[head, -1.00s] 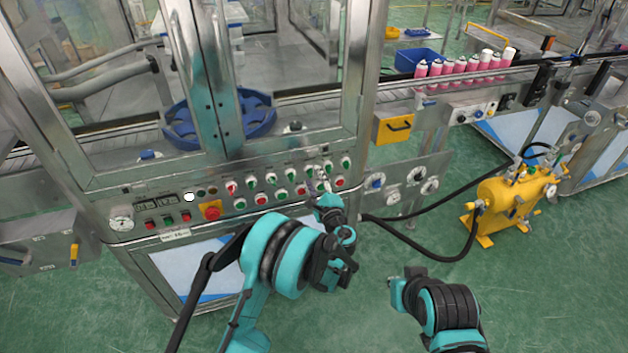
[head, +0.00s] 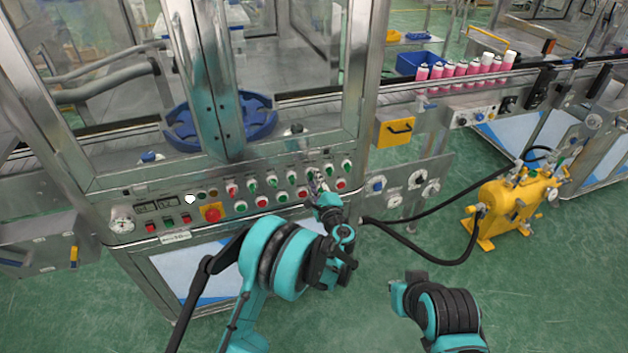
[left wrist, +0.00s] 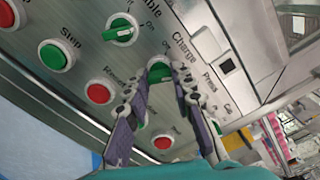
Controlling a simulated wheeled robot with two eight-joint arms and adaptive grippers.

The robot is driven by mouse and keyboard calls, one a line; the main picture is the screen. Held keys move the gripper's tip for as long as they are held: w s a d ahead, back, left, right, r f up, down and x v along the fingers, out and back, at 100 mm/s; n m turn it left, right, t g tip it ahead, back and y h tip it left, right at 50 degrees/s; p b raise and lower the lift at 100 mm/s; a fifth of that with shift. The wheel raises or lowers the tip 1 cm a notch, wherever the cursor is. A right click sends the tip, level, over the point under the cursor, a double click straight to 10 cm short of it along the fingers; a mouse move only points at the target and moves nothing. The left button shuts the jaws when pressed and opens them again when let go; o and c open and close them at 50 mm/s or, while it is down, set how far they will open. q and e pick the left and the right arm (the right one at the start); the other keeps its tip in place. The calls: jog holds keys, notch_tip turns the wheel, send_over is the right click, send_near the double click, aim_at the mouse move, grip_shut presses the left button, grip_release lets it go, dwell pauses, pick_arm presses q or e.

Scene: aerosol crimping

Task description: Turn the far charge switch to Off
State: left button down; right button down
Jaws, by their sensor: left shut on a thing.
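The control panel (head: 222,197) on the machine front carries rows of switches and buttons. My left gripper (head: 317,184) is at the right part of this panel and covers some of its controls. In the left wrist view, the fingers (left wrist: 160,82) are closed on the sides of a green rotary switch (left wrist: 159,71) beside the "Charge" label (left wrist: 184,48). The fingertips hide part of the switch, so I cannot tell its exact setting. Another green switch (left wrist: 121,30), with Off and On marks, sits to its upper left.
Red buttons (left wrist: 99,92) and a green button (left wrist: 55,55) stick out close to the fingers. A yellow tank (head: 508,207) with black hoses stands on the floor at the right. Pink cans (head: 447,71) line the conveyor. The floor in front is open.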

pick_arm(q)
jog(key=n, duration=1.1)
jog(key=shift+n, duration=0.3)
dwell(0.3)
jog(key=c, duration=1.3)
grip_release()
jog(key=v, duration=1.2)
jog(key=shift+r, duration=0.1)
